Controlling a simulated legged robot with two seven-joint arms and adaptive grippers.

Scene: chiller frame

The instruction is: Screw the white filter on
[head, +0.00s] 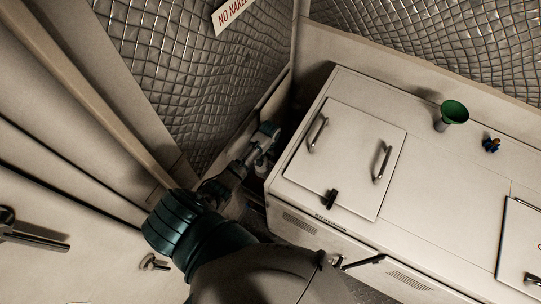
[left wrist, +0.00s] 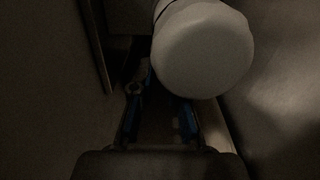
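The white filter (left wrist: 203,52) is a pale cylinder with a dark band, its round end facing the camera in the left wrist view. It fills the upper middle of that view. My left gripper (left wrist: 160,100) has two blue-sided fingers spread apart below and beside it. The right finger's tip is hidden behind the filter, and I cannot tell whether either finger touches it. In the head view my left gripper (head: 218,187) reaches down into the gap beside the white cabinet. A small pale part, perhaps the filter (head: 261,163), shows under a grey-teal fitting (head: 265,136). My right gripper is not in view.
The white cabinet (head: 420,220) with handled lids stands to the right, a green funnel (head: 454,112) on top. A quilted wall (head: 200,70) is behind and a pale panel (head: 60,240) is on the left. The gap between is narrow and dark.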

